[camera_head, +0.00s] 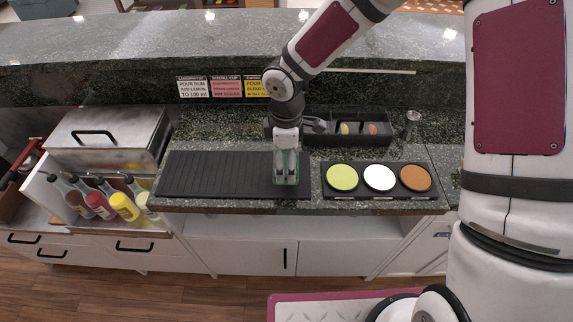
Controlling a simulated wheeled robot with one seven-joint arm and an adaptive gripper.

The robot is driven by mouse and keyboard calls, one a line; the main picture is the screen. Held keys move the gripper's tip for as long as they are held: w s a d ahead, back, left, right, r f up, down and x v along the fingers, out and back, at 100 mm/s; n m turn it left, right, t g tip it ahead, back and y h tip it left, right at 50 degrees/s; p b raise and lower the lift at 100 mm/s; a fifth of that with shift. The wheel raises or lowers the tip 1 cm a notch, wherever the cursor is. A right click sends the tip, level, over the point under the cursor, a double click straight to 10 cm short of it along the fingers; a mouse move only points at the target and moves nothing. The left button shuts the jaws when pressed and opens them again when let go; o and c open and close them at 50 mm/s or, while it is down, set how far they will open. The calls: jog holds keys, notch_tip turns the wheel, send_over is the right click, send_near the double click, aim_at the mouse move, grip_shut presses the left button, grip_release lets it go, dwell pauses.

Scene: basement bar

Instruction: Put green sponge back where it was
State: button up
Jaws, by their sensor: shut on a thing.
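My gripper (286,178) points down over the right part of the black ribbed mat (215,175). It is shut on a green thing (276,163), whose edges show around the fingers. The fingers hide most of it, so I cannot tell for sure that it is the green sponge, or whether it touches the mat. To the right, a black tray (379,194) holds a yellow-green disc (342,177), a white disc (379,177) and an orange disc (415,177).
Behind, a dark bin (318,138) holds a small yellow-green thing (344,128) and an orange one (373,128). A metal jigger (412,121) stands to its right. Several bottles (125,206) stand in a rack at left, before a lidded steel box (105,135). A raised counter (150,50) runs behind.

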aim_at(286, 160)
jog(key=shift+w, duration=0.4)
jog(key=shift+f, duration=0.2)
jog(key=shift+f+p, duration=0.35)
jog(key=shift+f, duration=1.25)
jog(key=shift+f, duration=0.15)
jog(key=o, duration=1.1)
